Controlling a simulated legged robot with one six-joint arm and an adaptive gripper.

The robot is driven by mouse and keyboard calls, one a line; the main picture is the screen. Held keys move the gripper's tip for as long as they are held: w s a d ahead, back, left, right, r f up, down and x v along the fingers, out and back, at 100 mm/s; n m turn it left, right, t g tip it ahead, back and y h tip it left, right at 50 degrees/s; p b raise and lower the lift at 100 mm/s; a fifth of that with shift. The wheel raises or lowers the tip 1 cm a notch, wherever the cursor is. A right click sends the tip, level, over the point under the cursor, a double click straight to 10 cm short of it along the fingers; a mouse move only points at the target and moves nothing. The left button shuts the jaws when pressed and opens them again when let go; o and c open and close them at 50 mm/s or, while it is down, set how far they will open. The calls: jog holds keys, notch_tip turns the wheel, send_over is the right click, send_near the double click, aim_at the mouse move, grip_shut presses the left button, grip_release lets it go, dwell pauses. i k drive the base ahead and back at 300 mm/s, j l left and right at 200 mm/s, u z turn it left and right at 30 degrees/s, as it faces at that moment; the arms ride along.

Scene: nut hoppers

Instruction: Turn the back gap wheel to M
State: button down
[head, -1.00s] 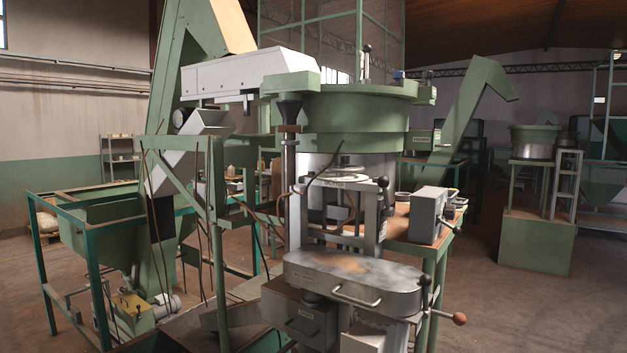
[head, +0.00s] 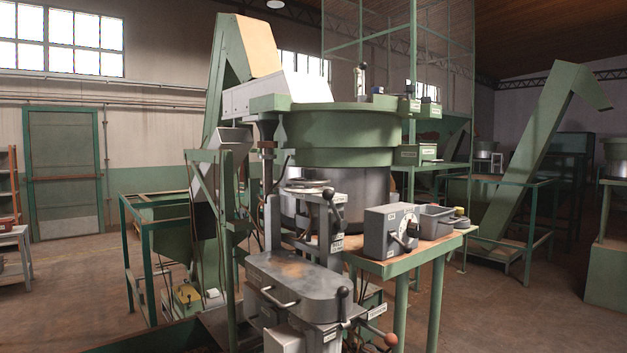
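The green and grey nut machine (head: 338,130) stands in the middle of the head view. I cannot pick out a wheel marked as the back gap wheel. A grey box (head: 378,236) on the side table carries a pale round dial (head: 408,230) with a dark-knobbed handle, facing right. Labels on the box and machine are too small to read, and no letter M can be made out. Black-knobbed levers (head: 334,208) stand on the machine's front. My gripper is not in view.
The side table (head: 405,262) also holds a grey bin (head: 437,220). A red-ended handle (head: 390,339) sticks out low at the front of the machine. A green conveyor (head: 535,140) stands behind at right. The floor to the right of the table is open.

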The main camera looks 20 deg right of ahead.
aim_at(308, 179)
jog(key=i+l+u, duration=0.1)
jog(key=l+u, duration=0.3)
jog(key=l, duration=0.65)
jog(key=l+u, duration=0.4)
jog(key=l, duration=0.6)
jog(key=i+l+u, duration=0.1)
jog(key=l, duration=0.2)
jog(key=i+l+u, duration=0.25)
jog(key=l, duration=0.35)
jog(key=i+l+u, duration=0.1)
jog(key=l, duration=0.25)
jog(key=i, duration=0.1)
